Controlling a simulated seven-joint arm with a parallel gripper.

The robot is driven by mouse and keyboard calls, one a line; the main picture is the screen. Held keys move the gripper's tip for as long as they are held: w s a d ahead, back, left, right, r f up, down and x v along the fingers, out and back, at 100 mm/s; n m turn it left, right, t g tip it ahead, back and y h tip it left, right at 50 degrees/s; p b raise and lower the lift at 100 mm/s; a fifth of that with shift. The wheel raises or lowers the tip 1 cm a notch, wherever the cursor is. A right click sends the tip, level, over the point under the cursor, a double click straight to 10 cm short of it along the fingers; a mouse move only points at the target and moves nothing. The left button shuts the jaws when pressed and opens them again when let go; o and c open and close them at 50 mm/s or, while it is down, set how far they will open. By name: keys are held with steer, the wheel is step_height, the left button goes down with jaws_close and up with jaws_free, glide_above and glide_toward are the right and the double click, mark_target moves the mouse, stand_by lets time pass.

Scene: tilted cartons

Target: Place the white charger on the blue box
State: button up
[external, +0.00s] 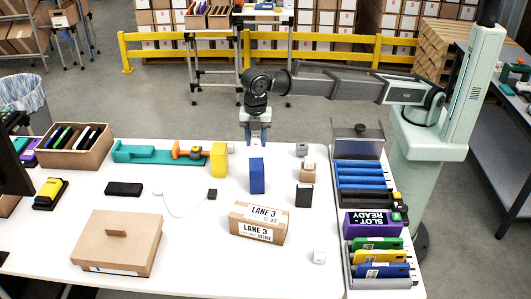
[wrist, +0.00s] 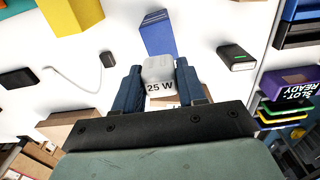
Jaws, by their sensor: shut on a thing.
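My gripper (wrist: 159,72) is shut on a white charger (wrist: 159,75) marked "25 W", with one blue-grey finger on each side. In the external view my gripper (external: 257,140) hangs pointing down, farther back in the picture than the blue box. The charger cannot be made out clearly there. The blue box (external: 257,176) stands upright on the white table; its top is bare. In the wrist view the blue box (wrist: 158,36) lies just beyond the charger, apart from it.
A LANE 3 carton (external: 258,224) stands in front of the blue box. A yellow block (external: 219,160) is at left, a black device (external: 305,196) at right. Another small white block (external: 319,257) lies front right. A cable with a black plug (external: 212,194) lies left.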

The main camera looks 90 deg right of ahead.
mark_target(256, 137)
steer(key=shift+f, duration=3.45)
steer(key=shift+f, duration=0.15)
steer(key=o, duration=1.1)
step_height(256, 137, up, 12)
steer(key=shift+r, duration=0.2)
